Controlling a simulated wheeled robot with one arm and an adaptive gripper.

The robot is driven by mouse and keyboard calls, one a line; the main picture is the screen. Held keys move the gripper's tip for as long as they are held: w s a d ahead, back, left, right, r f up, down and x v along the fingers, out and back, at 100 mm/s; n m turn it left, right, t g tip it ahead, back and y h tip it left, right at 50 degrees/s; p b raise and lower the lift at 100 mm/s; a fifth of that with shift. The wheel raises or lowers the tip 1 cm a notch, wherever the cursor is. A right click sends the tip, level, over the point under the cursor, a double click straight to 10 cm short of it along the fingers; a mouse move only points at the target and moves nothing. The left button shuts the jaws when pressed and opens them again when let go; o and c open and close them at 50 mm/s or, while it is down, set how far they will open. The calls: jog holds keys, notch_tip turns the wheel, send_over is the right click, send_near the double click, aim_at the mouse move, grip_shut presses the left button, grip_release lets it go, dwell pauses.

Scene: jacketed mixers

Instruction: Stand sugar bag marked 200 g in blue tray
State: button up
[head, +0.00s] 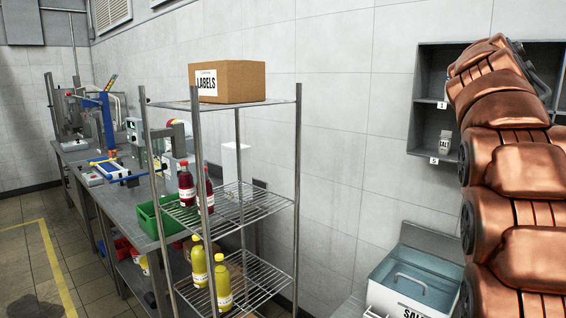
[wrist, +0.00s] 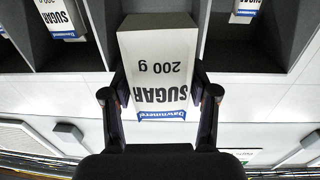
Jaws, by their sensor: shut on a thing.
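In the wrist view my gripper (wrist: 160,98) is shut on a white sugar bag (wrist: 158,68) printed "SUGAR 200 g", with a blue band. One finger is on each side of it, and its print is upside down in the picture. The bag is in front of a middle compartment of a dark grey shelf (wrist: 95,45). I cannot tell if it is still partly inside or touching the shelf. In the head view my arm hides the gripper and this bag. I cannot make out a blue tray in either view.
More sugar bags stand in the compartments at left (wrist: 62,18) and right (wrist: 245,10). In the head view, a salt bag (head: 444,141) stands in the grey wall shelf (head: 428,75). A lidded salt bin (head: 410,283) is below. A wire rack (head: 240,208) holds bottles, left of centre.

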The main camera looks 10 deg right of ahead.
jog(key=w+a+f+n+t+y+p, duration=0.1)
jog(key=w+a+f+n+t+y, duration=0.7)
jog(key=w+a+f, duration=1.5)
jog(key=a+f+n+y, duration=0.2)
jog(key=a+f+y, duration=0.3)
jog(key=a+f, duration=0.55)
jog(key=s+a+f+n+y+p, duration=0.1)
jog(key=s+a+f, duration=0.3)
jog(key=a+f, duration=0.3)
jog(key=shift+s+a+f+y, duration=0.3)
jog(key=shift+f+y, duration=0.1)
jog(key=shift+f, duration=0.25)
